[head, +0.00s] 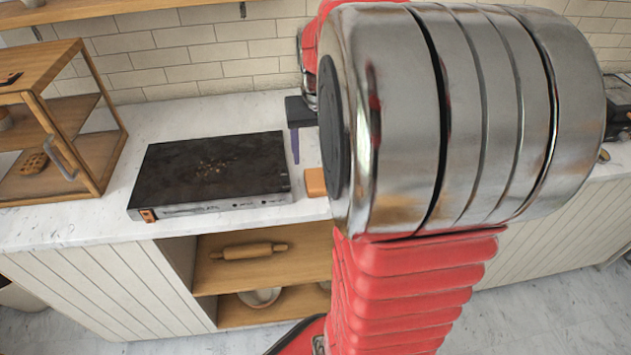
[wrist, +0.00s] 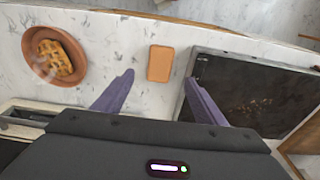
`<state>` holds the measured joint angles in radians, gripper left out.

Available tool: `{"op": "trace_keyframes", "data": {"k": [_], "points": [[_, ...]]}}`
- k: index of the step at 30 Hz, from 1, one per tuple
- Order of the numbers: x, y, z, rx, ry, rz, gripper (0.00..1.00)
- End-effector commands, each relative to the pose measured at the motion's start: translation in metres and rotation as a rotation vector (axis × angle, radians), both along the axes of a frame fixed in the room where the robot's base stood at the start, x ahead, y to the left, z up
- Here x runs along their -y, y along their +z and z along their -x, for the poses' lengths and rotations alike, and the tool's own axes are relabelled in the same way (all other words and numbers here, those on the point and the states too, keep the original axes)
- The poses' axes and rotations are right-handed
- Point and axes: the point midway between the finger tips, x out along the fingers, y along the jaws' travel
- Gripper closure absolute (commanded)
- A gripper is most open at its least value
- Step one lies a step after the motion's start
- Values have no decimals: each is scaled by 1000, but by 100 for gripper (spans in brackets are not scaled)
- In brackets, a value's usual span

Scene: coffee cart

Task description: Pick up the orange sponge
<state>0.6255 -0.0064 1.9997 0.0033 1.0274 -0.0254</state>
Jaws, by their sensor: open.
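The orange sponge (wrist: 160,63) lies flat on the white marble counter in the wrist view. It is a small rounded rectangle. In the head view only part of the sponge (head: 315,182) shows, left of my arm, which hides the rest. My gripper (wrist: 160,88) is open, with its two purple fingers spread wide. In the wrist view the sponge appears between and just beyond the fingertips, and nothing is held.
A black griddle (wrist: 255,95) sits close beside the sponge; it also shows in the head view (head: 210,170). On the sponge's other side, a terracotta plate (wrist: 33,82) holds a waffle (wrist: 56,58). A wooden display case (head: 110,125) stands at the counter's left.

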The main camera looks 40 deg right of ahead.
Motion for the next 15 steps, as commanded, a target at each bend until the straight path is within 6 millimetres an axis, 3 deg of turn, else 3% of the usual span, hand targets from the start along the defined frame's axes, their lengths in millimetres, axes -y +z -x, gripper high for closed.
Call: {"op": "trace_keyframes", "data": {"k": [7,15], "points": [[2,-38,-4,-2,0,-2,35],[3,-48,-5,0,0,0,35]]}}
